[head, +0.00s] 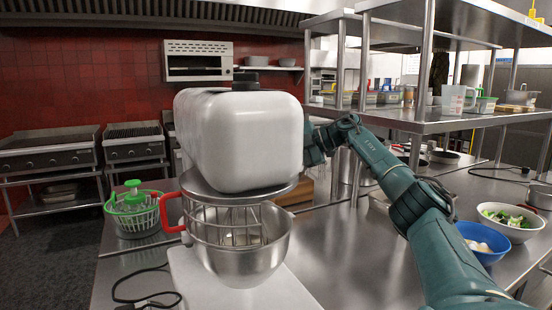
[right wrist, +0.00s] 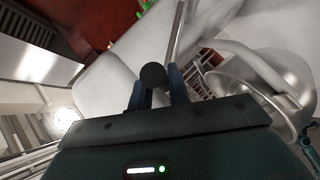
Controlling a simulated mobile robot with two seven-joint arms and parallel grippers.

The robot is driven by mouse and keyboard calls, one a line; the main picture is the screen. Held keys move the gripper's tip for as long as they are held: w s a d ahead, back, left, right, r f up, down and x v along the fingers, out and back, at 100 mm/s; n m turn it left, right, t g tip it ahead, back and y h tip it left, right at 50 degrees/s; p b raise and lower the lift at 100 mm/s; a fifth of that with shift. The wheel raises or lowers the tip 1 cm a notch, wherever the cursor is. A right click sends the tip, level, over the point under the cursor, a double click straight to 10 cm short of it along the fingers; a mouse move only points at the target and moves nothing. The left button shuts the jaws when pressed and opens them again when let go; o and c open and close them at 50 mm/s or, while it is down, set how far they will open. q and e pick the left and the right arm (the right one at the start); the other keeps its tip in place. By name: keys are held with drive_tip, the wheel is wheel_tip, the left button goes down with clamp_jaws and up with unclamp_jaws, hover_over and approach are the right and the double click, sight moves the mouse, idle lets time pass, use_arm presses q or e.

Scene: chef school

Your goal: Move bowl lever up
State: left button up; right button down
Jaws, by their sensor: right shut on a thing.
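A white stand mixer (head: 243,140) stands on the counter with a steel bowl (head: 245,262), a wire guard with a red handle (head: 169,212), and a whisk inside. In the right wrist view, the bowl (right wrist: 275,85) is at the right. A dark round knob (right wrist: 153,75), apparently the end of the bowl lever, sits between the blue fingers of my right gripper (right wrist: 158,90), which is shut on it. In the head view, my right arm reaches to the mixer's right side, and the fingertips are hidden behind the mixer. My left gripper is not in view.
A green basket (head: 133,218) stands left of the mixer. A blue bowl (head: 481,243) and a white bowl of greens (head: 509,222) are on the right counter. A steel shelf (head: 440,118) stands above the counter behind my right arm. A black cable (head: 140,290) lies front left.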

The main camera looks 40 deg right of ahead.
drive_tip(key=shift+w+r, duration=0.1)
drive_tip(key=shift+r, duration=0.05)
drive_tip(key=c, duration=1.8)
unclamp_jaws()
drive_tip(key=o, duration=0.5)
drive_tip(key=shift+w, duration=0.1)
drive_tip(key=shift+d, duration=0.1)
drive_tip(key=v, duration=1.3)
drive_tip(key=shift+p, duration=0.35)
